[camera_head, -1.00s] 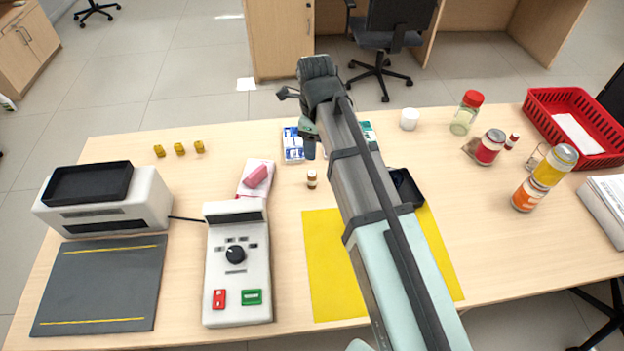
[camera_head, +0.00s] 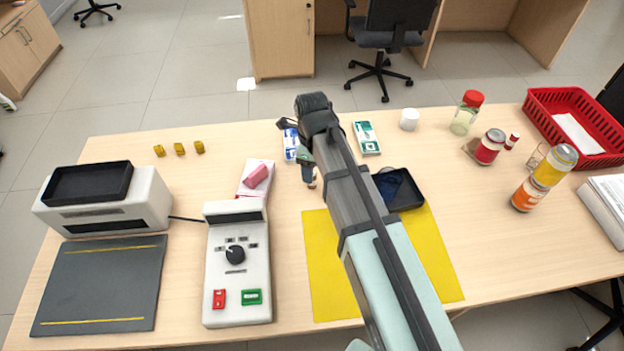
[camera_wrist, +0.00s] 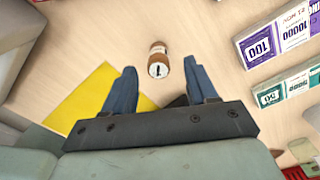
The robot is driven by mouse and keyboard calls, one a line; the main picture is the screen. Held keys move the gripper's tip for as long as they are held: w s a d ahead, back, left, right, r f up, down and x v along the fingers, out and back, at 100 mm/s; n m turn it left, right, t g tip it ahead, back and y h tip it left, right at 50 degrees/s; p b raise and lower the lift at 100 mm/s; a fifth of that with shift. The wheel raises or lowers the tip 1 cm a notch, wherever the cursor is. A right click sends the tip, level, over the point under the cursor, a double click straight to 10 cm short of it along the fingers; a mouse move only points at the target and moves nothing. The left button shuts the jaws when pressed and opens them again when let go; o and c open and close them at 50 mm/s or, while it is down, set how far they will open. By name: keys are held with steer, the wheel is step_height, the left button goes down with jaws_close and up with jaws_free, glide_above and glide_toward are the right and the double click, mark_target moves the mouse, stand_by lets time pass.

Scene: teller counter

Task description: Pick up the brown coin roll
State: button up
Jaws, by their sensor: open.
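The brown coin roll (camera_wrist: 158,48) stands upright on the wooden counter, with a pale band around it and a dark mark on its near end. In the head view only a little of the coin roll (camera_head: 312,184) shows below my gripper (camera_head: 308,170). In the wrist view my gripper (camera_wrist: 160,72) is open, with its two blue-grey fingers on either side of the roll's image. The roll looks a little beyond the fingertips, with no visible contact.
Blue (camera_head: 290,146) and green (camera_head: 367,138) note bundles lie nearby. A black tray (camera_head: 410,192) overlaps the yellow mat (camera_head: 435,250) at right.

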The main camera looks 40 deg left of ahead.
steer(key=shift+s+f, duration=0.1)
steer(key=shift+f, duration=2.45)
steer(key=shift+c, duration=0.3)
jaws_close()
